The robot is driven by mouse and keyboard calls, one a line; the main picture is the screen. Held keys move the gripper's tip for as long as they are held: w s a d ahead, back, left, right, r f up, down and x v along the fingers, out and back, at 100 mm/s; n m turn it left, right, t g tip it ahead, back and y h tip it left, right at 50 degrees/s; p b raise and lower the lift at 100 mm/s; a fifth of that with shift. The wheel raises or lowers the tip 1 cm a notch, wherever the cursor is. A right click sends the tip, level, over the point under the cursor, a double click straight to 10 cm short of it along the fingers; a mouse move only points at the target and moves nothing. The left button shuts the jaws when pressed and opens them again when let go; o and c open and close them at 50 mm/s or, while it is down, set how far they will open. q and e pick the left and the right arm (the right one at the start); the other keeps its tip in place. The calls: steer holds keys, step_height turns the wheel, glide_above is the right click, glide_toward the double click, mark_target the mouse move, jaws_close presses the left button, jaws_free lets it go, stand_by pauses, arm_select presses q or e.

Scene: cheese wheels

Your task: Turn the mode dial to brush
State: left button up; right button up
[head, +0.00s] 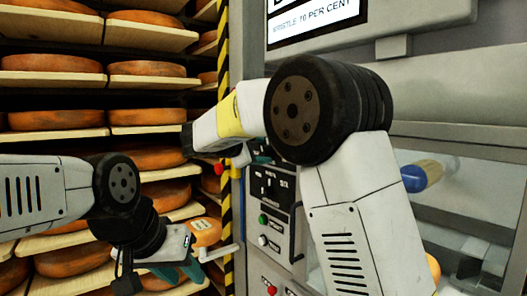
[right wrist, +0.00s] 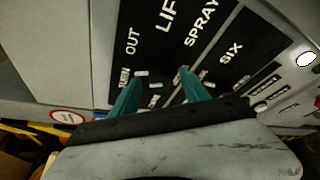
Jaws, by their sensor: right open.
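The control panel (head: 277,190) is a black plate with white lettering, left of my right forearm in the head view. In the right wrist view the panel (right wrist: 185,35) fills the middle, with words including OUT, LIFT, SPRAY and SIX. My right gripper (right wrist: 158,82) has two teal fingers spread apart, close to the panel, with small pale markings between them. It is partly hidden behind my arm in the head view (head: 262,152). I cannot make out the dial itself or its setting. My left gripper (head: 183,270) hangs low in front of the shelves; its finger gap is unclear.
Shelves of orange cheese wheels (head: 145,68) stand at the left. A yellow-black striped post (head: 224,60) separates them from the machine. A green button (head: 263,219) and a red button (head: 271,290) sit lower on the machine. A window with a blue-ended roller (head: 415,178) is at right.

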steer(key=shift+w+d+f, duration=0.15)
steer(key=shift+w+d, duration=0.25)
steer(key=shift+w, duration=0.15)
jaws_close()
steer(key=n+g, duration=0.2)
steer(key=n, duration=0.1)
steer(key=shift+w+a, duration=0.1)
steer(key=shift+a+n+g+h, duration=0.1)
steer(key=shift+n+g+h, duration=0.65)
steer(key=shift+n, duration=0.85)
